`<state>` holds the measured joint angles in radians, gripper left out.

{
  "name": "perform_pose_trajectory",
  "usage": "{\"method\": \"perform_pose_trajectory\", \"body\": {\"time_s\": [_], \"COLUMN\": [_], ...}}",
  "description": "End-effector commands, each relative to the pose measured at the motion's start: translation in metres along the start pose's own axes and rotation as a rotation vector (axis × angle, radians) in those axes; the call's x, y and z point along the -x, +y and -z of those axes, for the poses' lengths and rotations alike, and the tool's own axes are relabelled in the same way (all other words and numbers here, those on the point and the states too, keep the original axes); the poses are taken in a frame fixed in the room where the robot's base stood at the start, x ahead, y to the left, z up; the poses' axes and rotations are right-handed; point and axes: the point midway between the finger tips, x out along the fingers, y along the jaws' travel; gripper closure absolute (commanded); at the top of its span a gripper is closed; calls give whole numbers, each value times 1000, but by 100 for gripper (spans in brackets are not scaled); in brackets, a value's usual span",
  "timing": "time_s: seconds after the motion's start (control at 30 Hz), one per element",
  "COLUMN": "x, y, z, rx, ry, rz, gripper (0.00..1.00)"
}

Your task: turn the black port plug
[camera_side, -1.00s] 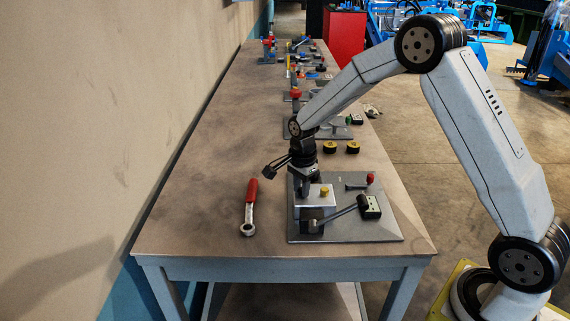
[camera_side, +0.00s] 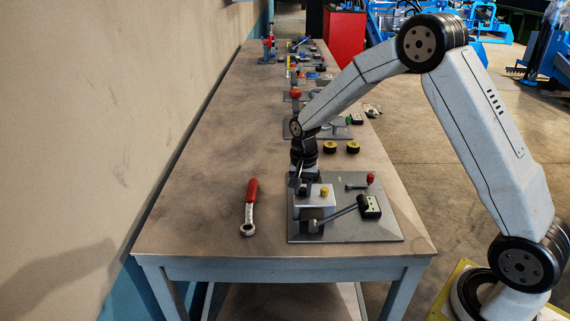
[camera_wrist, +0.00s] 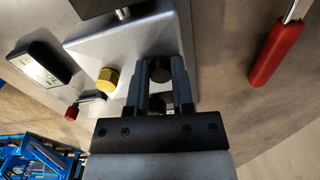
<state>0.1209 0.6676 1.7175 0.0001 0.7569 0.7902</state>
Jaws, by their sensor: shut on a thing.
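The black port plug (camera_wrist: 160,70) sits between the two fingers of my gripper (camera_wrist: 161,75) in the wrist view, next to a yellow plug (camera_wrist: 107,80) on the same pale block (camera_wrist: 130,45). My gripper is shut on the black plug. In the side view my gripper (camera_side: 302,187) points down at the left part of the block (camera_side: 314,200), and the yellow plug (camera_side: 324,191) stands to its right. The black plug is mostly hidden there by the fingers.
The block stands on a grey plate (camera_side: 350,228) with a lever, a black box (camera_side: 370,206) and a red knob (camera_side: 370,179). A red-handled wrench (camera_side: 251,192) lies to the left. Two yellow-black round parts (camera_side: 330,147) are behind. Bare table lies around the wrench.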

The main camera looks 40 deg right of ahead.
Motion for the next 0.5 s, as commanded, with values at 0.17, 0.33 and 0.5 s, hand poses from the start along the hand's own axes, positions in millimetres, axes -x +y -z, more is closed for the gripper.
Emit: {"method": "perform_pose_trajectory", "body": {"time_s": [0.17, 0.33, 0.5], "x": [0, 0, 0], "y": [1, 1, 2], "z": [1, 1, 1], "rx": [137, 232, 283], "ry": [2, 2, 2], "rz": [1, 1, 1], "gripper": [100, 100, 100]}}
